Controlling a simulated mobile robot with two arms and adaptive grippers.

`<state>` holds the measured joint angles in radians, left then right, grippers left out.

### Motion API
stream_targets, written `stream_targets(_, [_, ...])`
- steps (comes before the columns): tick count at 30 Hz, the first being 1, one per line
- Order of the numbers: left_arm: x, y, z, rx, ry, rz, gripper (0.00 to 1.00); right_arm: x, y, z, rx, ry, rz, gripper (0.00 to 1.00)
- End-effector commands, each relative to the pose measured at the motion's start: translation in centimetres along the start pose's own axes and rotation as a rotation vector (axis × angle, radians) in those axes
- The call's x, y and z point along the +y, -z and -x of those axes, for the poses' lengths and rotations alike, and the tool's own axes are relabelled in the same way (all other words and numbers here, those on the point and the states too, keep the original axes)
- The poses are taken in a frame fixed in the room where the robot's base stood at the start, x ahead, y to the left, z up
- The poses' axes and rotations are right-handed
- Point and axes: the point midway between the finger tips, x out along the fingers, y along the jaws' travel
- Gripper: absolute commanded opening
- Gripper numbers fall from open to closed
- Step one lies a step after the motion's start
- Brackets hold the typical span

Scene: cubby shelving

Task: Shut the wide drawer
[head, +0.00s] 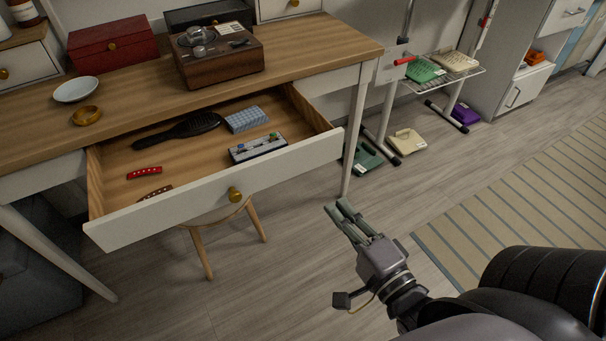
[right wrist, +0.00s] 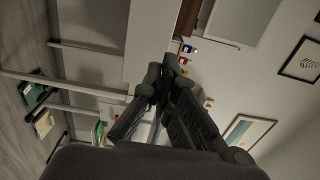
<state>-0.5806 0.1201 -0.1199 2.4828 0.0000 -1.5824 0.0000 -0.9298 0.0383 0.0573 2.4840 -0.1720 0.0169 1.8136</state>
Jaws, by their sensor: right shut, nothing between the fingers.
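The wide drawer (head: 215,193) of the wooden desk stands pulled out, with a white front and a round brass knob (head: 235,194). My left gripper is not in view.
The desk top (head: 310,55) holds a brown box (head: 216,60), a red box (head: 112,44), a white bowl (head: 76,90) and a brass ring-shaped dish (head: 87,116). A stool (head: 221,216) stands under the drawer. Floor in front is clear; a striped rug (head: 530,190) lies right.

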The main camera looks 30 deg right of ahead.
Motion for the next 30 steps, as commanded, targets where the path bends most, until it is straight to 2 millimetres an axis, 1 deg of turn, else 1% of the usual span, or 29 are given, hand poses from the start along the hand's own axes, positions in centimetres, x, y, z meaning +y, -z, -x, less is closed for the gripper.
stream_targets(5, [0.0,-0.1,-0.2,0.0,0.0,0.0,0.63,-0.1,-0.1,-1.8,-0.002,0.006,0.002,0.0])
stream_targets(12, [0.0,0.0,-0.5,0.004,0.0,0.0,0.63,-0.1,-0.1,-5.5,-0.002,0.006,0.003,0.0])
stream_targets(21, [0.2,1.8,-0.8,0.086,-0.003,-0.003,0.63,-0.1,0.0,-10.2,-0.001,0.004,0.004,0.0])
stream_targets(24, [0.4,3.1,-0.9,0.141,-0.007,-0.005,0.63,0.0,-0.1,-11.5,-0.002,0.002,0.004,0.0])
stream_targets(30, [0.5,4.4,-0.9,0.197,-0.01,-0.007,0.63,0.0,-0.1,-13.3,-0.001,0.001,0.003,0.0])
